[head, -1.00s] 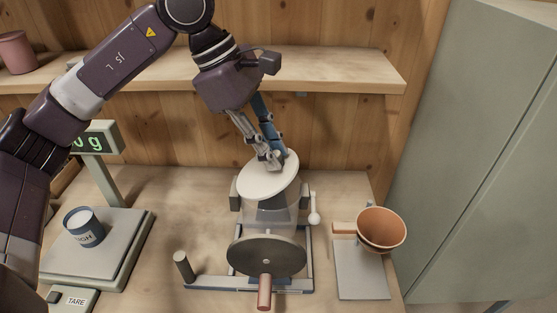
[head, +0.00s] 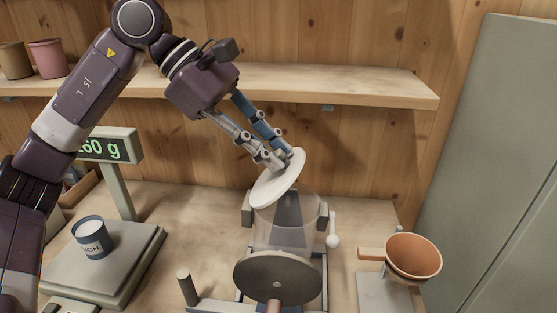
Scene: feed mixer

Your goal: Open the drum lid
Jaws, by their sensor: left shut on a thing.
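The drum lid (head: 277,180) is a white disc, tilted steeply up above the clear drum (head: 286,225) of the mixer. The drum's upper opening is partly uncovered, and a dark grey shape shows inside it. My left gripper (head: 282,160) is shut at the lid's upper side, on what seems to be its knob, which the fingers mostly hide. The mixer's dark round disc (head: 277,277) with a reddish handle stands in front of the drum. My right gripper is not in view.
A scale (head: 105,262) with a white and blue cup (head: 92,237) stands at left, its display (head: 107,148) behind. A terracotta bowl (head: 413,257) sits at right on a light stand. A wooden shelf (head: 340,88) runs behind the arm, and a grey-green cabinet (head: 495,150) stands at far right.

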